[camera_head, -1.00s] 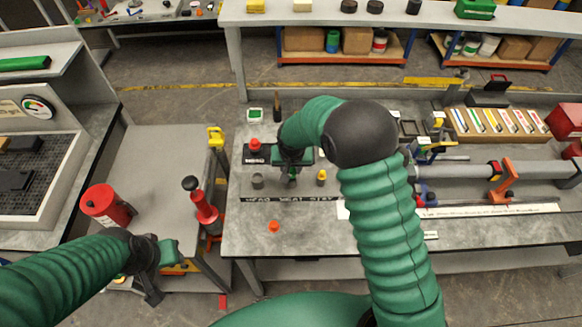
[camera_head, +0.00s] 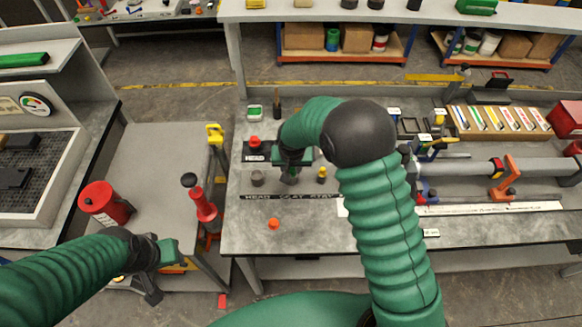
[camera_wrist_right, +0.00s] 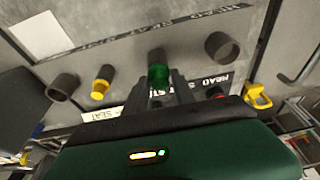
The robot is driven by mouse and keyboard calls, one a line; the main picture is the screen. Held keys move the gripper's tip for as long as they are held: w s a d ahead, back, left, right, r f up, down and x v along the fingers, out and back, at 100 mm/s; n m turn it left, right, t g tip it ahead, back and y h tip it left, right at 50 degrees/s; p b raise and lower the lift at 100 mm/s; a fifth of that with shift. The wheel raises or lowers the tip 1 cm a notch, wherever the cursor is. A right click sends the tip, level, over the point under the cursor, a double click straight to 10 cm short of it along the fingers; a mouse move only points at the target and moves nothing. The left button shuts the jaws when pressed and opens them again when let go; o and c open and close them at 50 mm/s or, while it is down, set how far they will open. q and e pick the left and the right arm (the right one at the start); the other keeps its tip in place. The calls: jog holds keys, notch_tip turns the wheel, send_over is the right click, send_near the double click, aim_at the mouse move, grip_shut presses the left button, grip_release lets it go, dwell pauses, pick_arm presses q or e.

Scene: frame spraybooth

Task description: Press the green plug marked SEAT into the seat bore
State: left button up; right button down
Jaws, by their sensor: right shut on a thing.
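The green plug (camera_wrist_right: 158,74) sits between the fingers of my right gripper (camera_wrist_right: 162,84), which is shut on it. In the wrist view a grey cylinder (camera_wrist_right: 157,54), the seat bore, is in line with the plug at its lower end. I cannot tell how far the plug is inside it. In the head view my right gripper (camera_head: 290,176) is low over the bench and mostly hides plug and bore. The label strip (camera_head: 288,197) lies just in front. My left gripper (camera_head: 158,272) hangs over the lower left, away from the bench; its jaw opening is unclear.
An orange plug (camera_head: 273,224) lies near the front edge. A red plug (camera_head: 255,142) is behind.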

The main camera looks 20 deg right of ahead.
jog(key=shift+f, duration=0.35)
jog(key=c, duration=1)
grip_release()
jog(key=shift+o, duration=0.2)
jog(key=shift+r, duration=0.1)
jog(key=b+v, duration=0.2)
jog(key=v, duration=1.4)
jog(key=shift+r, duration=0.4)
jog(key=s+d+f+n+b, duration=0.1)
jog(key=s+d+f, duration=0.1)
jog(key=s+f, duration=0.3)
jog(key=s+d+f+n, duration=0.2)
jog(key=s+f, duration=0.3)
jog(key=s, duration=0.8)
jog(key=shift+d+g+y+b, duration=0.25)
jog(key=shift+g+y+b, duration=0.05)
jog(key=shift+y+b, duration=0.1)
